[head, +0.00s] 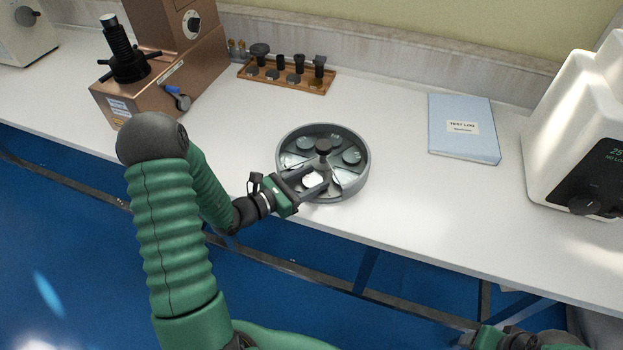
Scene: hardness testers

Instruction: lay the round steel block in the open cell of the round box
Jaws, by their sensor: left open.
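The round grey box (366,170) stands near the front edge of the white bench, its inside split into cells around a dark central knob (323,146). Round steel blocks lie in several cells, such as one at the back left (304,143) and one at the right (351,156). My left gripper (316,181) reaches over the front left of the box, its fingers open. A bright round steel block (313,180) shows between the fingers, in or just above a front cell; I cannot tell which. My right gripper (510,338) shows only partly at the bottom right edge.
A wooden rack (286,78) with dark fittings stands at the back. A copper-coloured tester (165,75) is at the left and a white tester (580,130) at the right. A blue test log (463,128) lies between box and white tester. Bench around the box is clear.

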